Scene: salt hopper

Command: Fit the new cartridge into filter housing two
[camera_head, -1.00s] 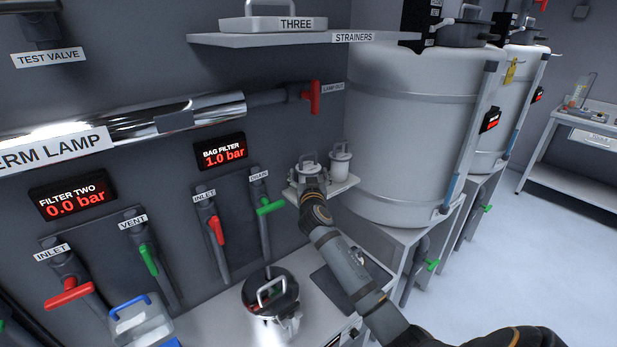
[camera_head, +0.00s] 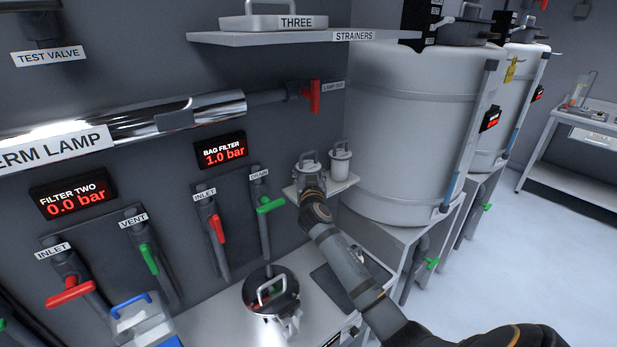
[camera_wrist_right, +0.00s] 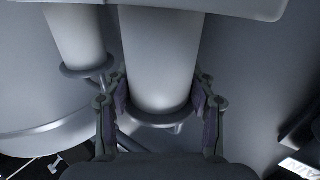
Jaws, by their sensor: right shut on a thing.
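Two white cartridges with top handles stand side by side on a small wall shelf (camera_head: 345,185). My right gripper (camera_head: 311,184) is at the left cartridge (camera_head: 308,160). In the right wrist view, my right gripper (camera_wrist_right: 160,92) has one finger on each side of that white cylinder (camera_wrist_right: 158,55) and is shut on it. The right cartridge (camera_head: 340,166) stands free beside it and also shows in the right wrist view (camera_wrist_right: 76,35). The FILTER TWO display (camera_head: 70,195) reads 0.0 bar. Below it is a pale unit with a blue handle (camera_head: 140,318). My left gripper is not in view.
A steel bag filter vessel (camera_head: 270,297) with a looped handle stands on the bench. Red and green valve handles stick out from the wall, a green drain handle (camera_head: 270,205) just left of my right gripper. A large white tank (camera_head: 400,130) stands close to the right of the shelf.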

